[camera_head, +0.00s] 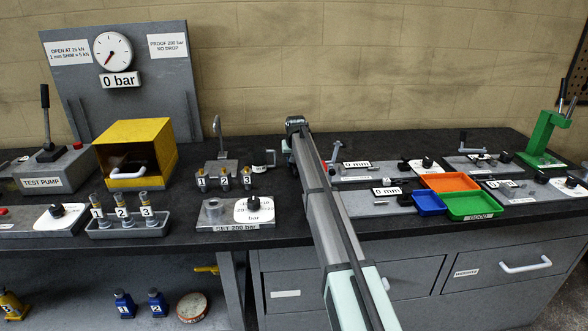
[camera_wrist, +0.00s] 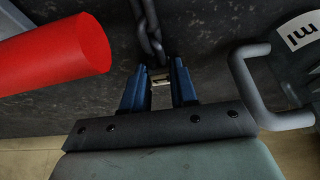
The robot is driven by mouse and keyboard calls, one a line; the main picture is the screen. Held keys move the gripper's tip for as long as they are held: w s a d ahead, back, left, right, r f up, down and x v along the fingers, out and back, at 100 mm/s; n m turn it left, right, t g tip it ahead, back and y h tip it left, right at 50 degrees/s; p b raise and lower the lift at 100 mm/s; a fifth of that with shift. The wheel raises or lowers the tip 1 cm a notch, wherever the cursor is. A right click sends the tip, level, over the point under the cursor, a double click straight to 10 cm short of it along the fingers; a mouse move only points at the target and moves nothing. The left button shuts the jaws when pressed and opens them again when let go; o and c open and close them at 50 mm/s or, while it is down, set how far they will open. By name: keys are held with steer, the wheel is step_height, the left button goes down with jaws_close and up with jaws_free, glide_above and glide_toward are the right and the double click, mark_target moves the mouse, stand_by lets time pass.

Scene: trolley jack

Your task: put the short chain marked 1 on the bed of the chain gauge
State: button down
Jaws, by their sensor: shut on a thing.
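In the wrist view my gripper (camera_wrist: 160,80) has its two blue fingers closed on a small pale tag at the near end of a dark metal chain (camera_wrist: 150,30). The chain's links run away from the fingertips and out of the top of the picture. The mark on the tag is too small to read surely. In the head view my arm hides the gripper and the chain. Grey plates with "0 mm" displays (camera_head: 356,164) stand right of my arm; which one is the chain gauge, and its bed, I cannot tell.
Close to my fingers in the wrist view are a red cylinder (camera_wrist: 50,55) on the left and a grey bent handle (camera_wrist: 245,75) on the right. Orange, blue and green trays (camera_head: 474,206) lie right of my arm. Numbered valves (camera_head: 225,180) stand left of it.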

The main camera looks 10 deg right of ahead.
steer(key=shift+r, duration=0.15)
step_height(320, 180, up, 9)
steer(key=s+d+r+n+y, duration=0.2)
steer(key=s+d+r+n, duration=0.15)
steer(key=s+d, duration=0.4)
steer(key=s+d+r+n+y, duration=0.1)
steer(key=s+d+r+n, duration=0.1)
steer(key=s+d+n, duration=0.35)
step_height(320, 180, up, 4)
steer(key=n+g+y, duration=0.1)
steer(key=n+g, duration=0.3)
steer(key=n, duration=0.5)
glide_above(350, 172)
steer(key=d, duration=0.1)
step_height(350, 172, down, 17)
steer(key=shift+d+f, duration=0.15)
steer(key=shift+f, duration=0.1)
steer(key=c, duration=0.9)
jaws_free()
